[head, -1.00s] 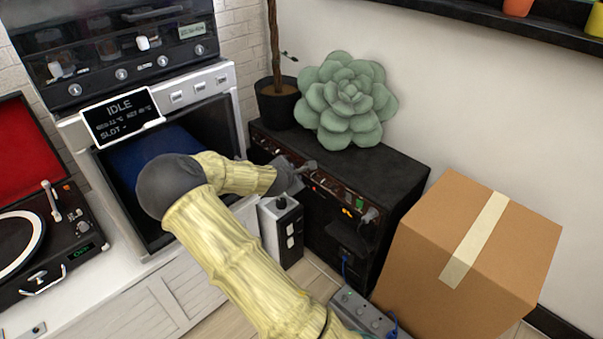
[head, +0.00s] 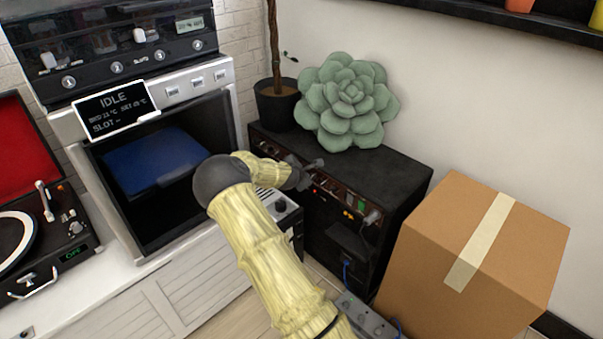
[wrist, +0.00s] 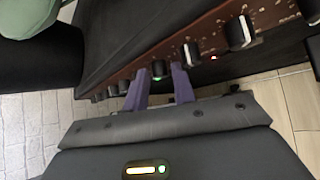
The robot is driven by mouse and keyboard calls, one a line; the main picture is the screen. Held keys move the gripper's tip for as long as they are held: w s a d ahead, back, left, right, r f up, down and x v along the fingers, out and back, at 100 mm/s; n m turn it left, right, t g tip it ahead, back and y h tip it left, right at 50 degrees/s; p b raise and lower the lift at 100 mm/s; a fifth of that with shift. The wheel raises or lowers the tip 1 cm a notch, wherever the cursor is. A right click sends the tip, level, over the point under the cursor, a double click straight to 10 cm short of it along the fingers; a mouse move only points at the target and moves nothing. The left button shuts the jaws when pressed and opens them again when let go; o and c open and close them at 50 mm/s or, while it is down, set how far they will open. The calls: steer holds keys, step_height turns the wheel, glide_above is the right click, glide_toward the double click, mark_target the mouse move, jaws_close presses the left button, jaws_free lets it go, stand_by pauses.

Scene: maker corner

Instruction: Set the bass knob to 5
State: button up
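The black amplifier (head: 385,176) stands against the wall with a brown front panel (wrist: 205,35) carrying a row of knobs. Labels are too small to read, so I cannot tell which knob is bass or its setting. In the wrist view, one knob with a green glow (wrist: 158,72) lies between the two purple fingertips of my gripper (wrist: 160,73). A small gap seems to separate the fingers from it. Other knobs show to the right, including a black and white one (wrist: 240,32). In the head view my gripper (head: 314,170) is at the panel, partly hiding it.
A green succulent-shaped object (head: 348,100) sits on the amplifier. A cardboard box (head: 430,245) stands to its right, and a grey power strip (head: 365,317) lies in front.

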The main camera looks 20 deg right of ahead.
jaws_close()
steer(key=shift+f+t+b, duration=0.15)
steer(key=shift+t+b, duration=0.15)
steer(key=shift+b, duration=0.2)
steer(key=shift+s+d+f+m+t+h+b, duration=0.15)
steer(key=shift+f+m+t+b, duration=0.15)
steer(key=shift+m+t+b, duration=1.15)
steer(key=shift+s+a+f+m+t+h+b, duration=0.2)
steer(key=shift+m+t+b, duration=0.55)
steer(key=shift+b, duration=1.35)
steer(key=shift+s+d+f+m+t+y+b, duration=0.1)
steer(key=shift+d+f+m+t+b, duration=0.2)
steer(key=shift+m+t+b, duration=0.85)
steer(key=shift+a+n+t+b, duration=0.1)
steer(key=shift+n+t+b, duration=0.25)
steer(key=shift+b, duration=0.3)
jaws_free()
